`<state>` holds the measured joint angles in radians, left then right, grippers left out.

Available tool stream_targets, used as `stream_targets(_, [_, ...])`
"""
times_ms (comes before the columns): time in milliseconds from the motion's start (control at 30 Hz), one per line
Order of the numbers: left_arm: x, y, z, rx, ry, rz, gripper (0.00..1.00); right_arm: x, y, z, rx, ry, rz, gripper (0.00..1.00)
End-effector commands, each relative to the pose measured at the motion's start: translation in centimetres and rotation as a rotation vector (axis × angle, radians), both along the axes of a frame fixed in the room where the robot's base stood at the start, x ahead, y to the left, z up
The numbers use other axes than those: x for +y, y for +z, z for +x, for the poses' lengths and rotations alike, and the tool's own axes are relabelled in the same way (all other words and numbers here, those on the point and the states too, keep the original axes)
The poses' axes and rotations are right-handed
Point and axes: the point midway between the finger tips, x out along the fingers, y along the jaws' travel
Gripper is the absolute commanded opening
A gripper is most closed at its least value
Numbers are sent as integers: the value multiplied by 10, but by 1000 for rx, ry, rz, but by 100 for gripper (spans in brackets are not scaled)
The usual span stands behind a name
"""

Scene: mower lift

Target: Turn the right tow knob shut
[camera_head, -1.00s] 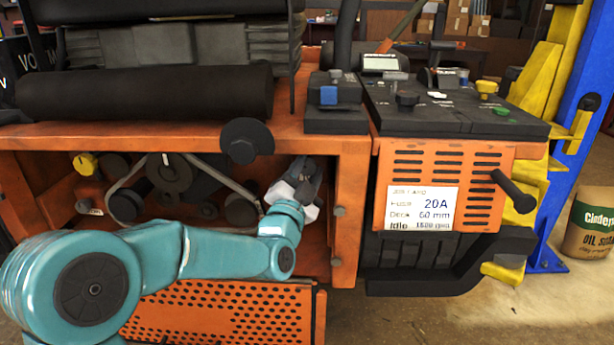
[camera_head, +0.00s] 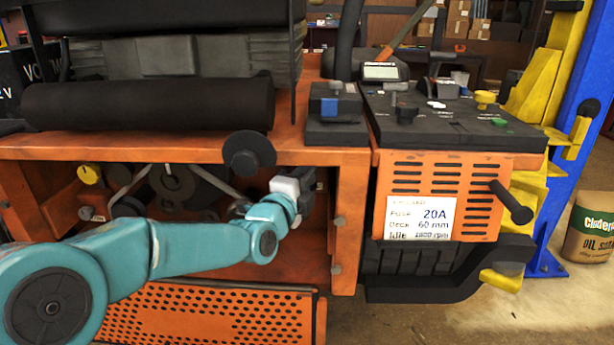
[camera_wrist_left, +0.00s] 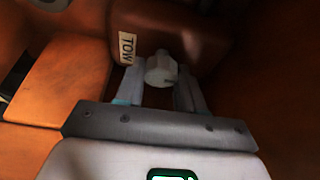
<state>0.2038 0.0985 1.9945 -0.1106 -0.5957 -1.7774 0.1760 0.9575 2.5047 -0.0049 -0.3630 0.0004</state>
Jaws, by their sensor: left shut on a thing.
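The right tow knob (camera_wrist_left: 161,70) is a pale grey, faceted knob beside a small "TOW" label (camera_wrist_left: 126,48) in the left wrist view. My left gripper (camera_wrist_left: 160,88) has one finger on each side of the knob and is shut on it. In the head view my left gripper (camera_head: 307,181) reaches into the right side of the orange mower's open bay, and the knob is hidden there. My right gripper is in neither view.
The orange frame post (camera_head: 348,215) stands just right of my gripper. Pulleys and a belt (camera_head: 172,185) fill the bay to the left, with a yellow knob (camera_head: 88,174) at its far left. A black round knob (camera_head: 249,154) sticks out above my forearm.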

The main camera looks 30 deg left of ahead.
Motion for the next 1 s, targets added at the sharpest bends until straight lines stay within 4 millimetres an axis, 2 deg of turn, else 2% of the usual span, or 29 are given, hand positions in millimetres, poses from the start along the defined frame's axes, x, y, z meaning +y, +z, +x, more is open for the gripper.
stream_targets(667, [0, 0, 0, 32, 0, 55, 8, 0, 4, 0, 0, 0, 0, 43])
stream_targets(700, [0, 0, 0, 32, 0, 55, 41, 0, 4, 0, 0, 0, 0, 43])
stream_targets(767, [0, 0, 0, 32, 0, 55, 61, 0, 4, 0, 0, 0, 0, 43])
stream_targets(1000, [0, 0, 0, 32, 0, 54, 61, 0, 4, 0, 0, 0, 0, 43])
